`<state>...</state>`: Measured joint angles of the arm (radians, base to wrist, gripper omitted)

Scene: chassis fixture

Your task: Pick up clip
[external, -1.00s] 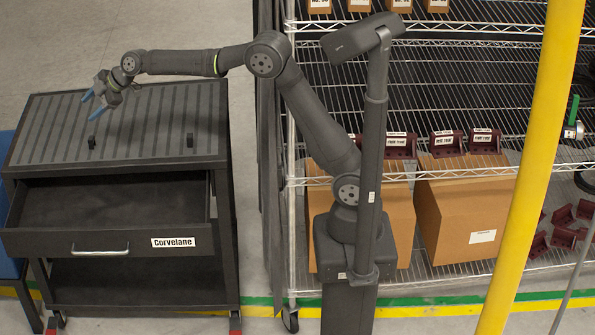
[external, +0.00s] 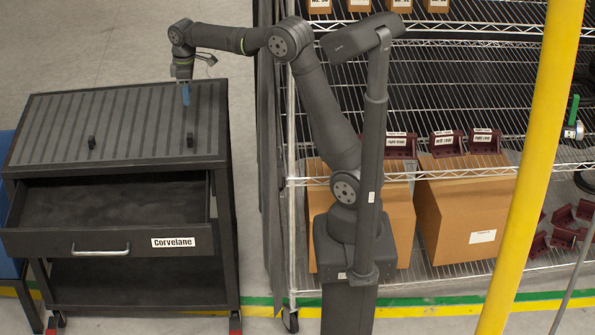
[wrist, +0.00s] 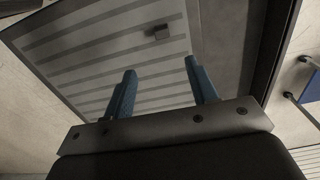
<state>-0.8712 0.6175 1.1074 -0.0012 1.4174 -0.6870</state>
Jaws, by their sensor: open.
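Two small black clips stand on the ridged top of the dark cart. One clip (external: 190,140) is near the right side, and the other clip (external: 92,142) is further left. My gripper (external: 185,101) points down over the back right part of the cart top, behind the right clip in the external view. Its blue fingers are apart and empty in the wrist view (wrist: 160,67). One small dark clip (wrist: 161,33) shows there beyond the fingertips, clear of them; I cannot tell which of the two it is.
The cart (external: 60,120) has an open, empty-looking drawer (external: 110,205) below its top. A wire shelf with cardboard boxes (external: 458,215) and dark red brackets (external: 445,143) stands to the right. A yellow post (external: 535,165) crosses the foreground.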

